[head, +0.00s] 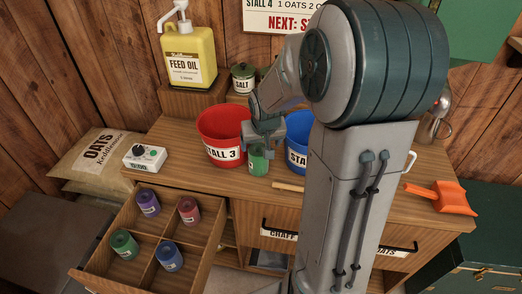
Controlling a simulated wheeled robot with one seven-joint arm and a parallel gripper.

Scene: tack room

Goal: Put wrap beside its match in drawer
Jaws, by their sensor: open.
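The open drawer (198,247) at the lower left is divided into compartments. It holds a purple wrap (148,204) at back left, a pink-red wrap (188,211) at back right, a green wrap (124,243) at front left and a blue wrap (169,257) at front right.
A red bucket (219,134) marked STALL 3 and a blue bucket (299,143) flank my gripper. A wooden stick (288,187) lies near the front edge. An orange scoop (444,197) lies right. My arm hides the middle.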

